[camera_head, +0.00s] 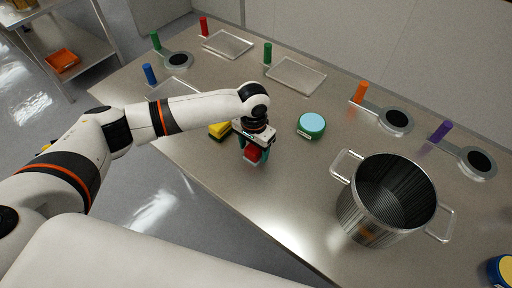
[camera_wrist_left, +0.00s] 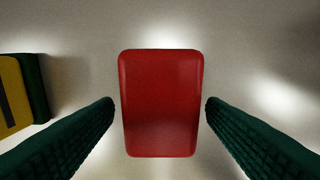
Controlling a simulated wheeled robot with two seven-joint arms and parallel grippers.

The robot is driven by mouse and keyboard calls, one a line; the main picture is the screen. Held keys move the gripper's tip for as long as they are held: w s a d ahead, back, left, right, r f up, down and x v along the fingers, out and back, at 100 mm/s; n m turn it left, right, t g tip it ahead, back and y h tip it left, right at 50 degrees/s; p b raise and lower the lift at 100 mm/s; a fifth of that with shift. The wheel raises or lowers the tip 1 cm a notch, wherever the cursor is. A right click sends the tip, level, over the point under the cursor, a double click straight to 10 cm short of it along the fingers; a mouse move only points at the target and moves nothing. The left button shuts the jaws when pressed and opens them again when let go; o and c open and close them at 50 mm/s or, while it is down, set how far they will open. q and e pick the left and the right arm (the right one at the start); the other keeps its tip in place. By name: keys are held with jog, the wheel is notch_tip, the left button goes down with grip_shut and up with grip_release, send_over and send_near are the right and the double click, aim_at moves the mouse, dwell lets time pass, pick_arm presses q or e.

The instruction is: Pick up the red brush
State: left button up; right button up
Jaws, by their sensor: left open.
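The red brush (camera_wrist_left: 162,104) shows in the left wrist view as a rounded red block on the metal table. In the head view the red brush (camera_head: 252,154) is partly hidden under my left gripper. My left gripper (camera_head: 257,156) points down over it. In the left wrist view the fingers of my left gripper (camera_wrist_left: 159,104) are open, one on each side of the brush, with a gap between each fingertip and the brush. My right gripper is not in view.
A yellow and dark green sponge (camera_head: 219,130) lies left of the brush. A round teal container (camera_head: 311,125) stands to the right, and a steel pot (camera_head: 385,200) with clear handles stands further right. Colored-handled tools and clear trays line the back. The table's front edge is near.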

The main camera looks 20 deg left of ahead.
aim_at(254, 148)
pick_arm(q)
jog(key=shift+f, duration=0.3)
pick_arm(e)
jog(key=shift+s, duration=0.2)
pick_arm(q)
jog(key=c, duration=1.2)
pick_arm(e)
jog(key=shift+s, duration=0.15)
pick_arm(q)
jog(key=shift+o, duration=0.2)
jog(key=shift+r, duration=0.15)
